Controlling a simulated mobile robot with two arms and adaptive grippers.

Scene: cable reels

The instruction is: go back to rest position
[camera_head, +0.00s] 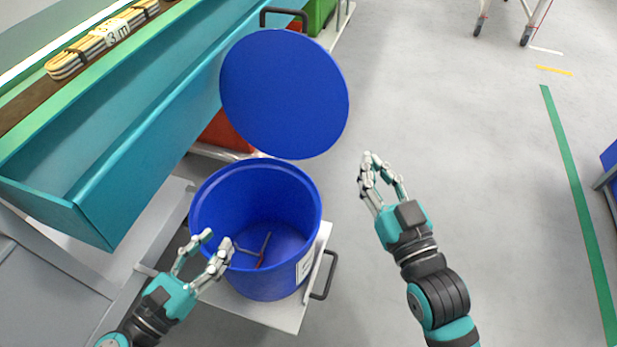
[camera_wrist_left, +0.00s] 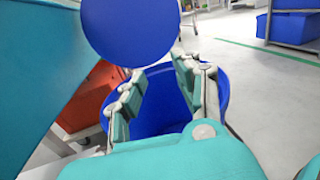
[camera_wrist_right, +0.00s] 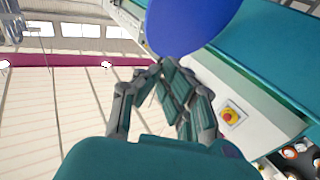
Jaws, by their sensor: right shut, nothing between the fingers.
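My left gripper (camera_head: 217,240) is open and empty, in front of the near left rim of a blue bin (camera_head: 255,215). In the left wrist view its fingers (camera_wrist_left: 160,80) stand wide apart with the bin behind them. My right gripper (camera_head: 372,162) is shut and empty, over the clear floor to the right of the bin. In the right wrist view its fingertips (camera_wrist_right: 160,68) come together with nothing between them. The bin's round blue lid (camera_head: 285,93) stands raised behind the opening. A small thin item (camera_head: 262,252) lies inside the bin.
A teal conveyor trough (camera_head: 120,130) with bundled cables (camera_head: 100,42) runs along the left. The bin stands on a pale cart (camera_head: 270,312) with a dark handle (camera_head: 326,275). A red container (camera_head: 228,133) sits behind.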

